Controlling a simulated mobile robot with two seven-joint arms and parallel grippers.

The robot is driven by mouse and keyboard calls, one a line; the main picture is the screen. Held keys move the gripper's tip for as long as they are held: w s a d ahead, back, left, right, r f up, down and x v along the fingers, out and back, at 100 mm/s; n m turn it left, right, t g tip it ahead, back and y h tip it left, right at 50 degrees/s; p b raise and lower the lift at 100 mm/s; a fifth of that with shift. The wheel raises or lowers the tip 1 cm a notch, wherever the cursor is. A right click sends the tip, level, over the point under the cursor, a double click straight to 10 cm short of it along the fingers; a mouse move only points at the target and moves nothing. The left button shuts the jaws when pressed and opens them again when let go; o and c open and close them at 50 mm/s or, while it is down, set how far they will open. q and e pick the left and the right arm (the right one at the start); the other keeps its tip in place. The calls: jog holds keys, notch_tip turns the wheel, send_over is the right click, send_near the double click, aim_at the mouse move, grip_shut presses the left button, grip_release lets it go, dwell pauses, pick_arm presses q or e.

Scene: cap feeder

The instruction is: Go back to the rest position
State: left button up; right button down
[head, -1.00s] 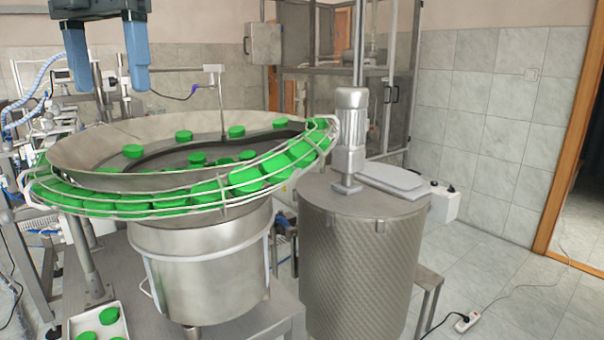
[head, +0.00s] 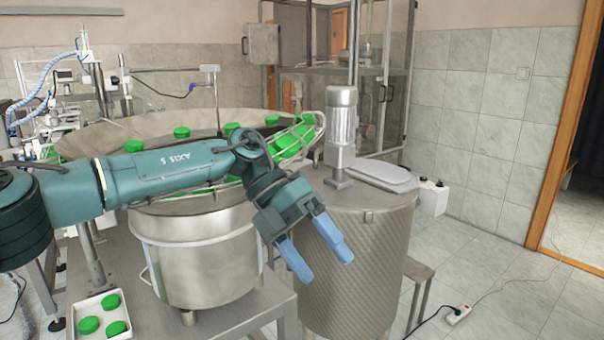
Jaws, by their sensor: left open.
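My left gripper (head: 316,264) is in front of the gap between the cap feeder bowl and the steel drum in the head view. Its two blue fingers are apart and point down to the right, with nothing between them. My left arm comes in from the left and crosses in front of the feeder bowl (head: 95,138), hiding much of its rim and caps. Several green caps (head: 181,132) show in the bowl and on its wire-railed rim. My right gripper is not in view.
A white tray (head: 74,325) with green caps stands at the lower left. The steel drum (head: 355,265) with a motor (head: 341,125) on top stands right of the feeder. A power strip (head: 458,315) and cable lie on the floor. Open floor is at right.

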pick_arm(q)
jog(key=s+d+f+n+g+h, duration=0.1)
jog(key=s+d+f+n+h, duration=0.2)
jog(key=d+h, duration=0.3)
jog(key=s+d+f+n+h, duration=0.2)
jog(key=s+d+n+h, duration=0.15)
jog(key=d+h, duration=0.25)
jog(key=w+a+f+n+t+y, duration=0.2)
jog(key=a+f+n+t+y, duration=0.3)
jog(key=f+n+t, duration=0.7)
jog(key=w+a+f+n+t+y, duration=0.25)
jog(key=a+f+n+t, duration=0.25)
jog(key=a+n+t, duration=0.7)
jog(key=s+a+f+n+g+y, duration=0.4)
jog(key=s+a+f+n, duration=0.1)
jog(key=s+f, duration=0.3)
jog(key=s+a+f+n+g+y, duration=0.3)
jog(key=s+a+f+n+y, duration=0.2)
jog(key=s+a+f, duration=0.3)
notch_tip(320, 180, down, 3)
jog(key=shift+s+g, duration=0.35)
jog(key=shift+g, duration=0.05)
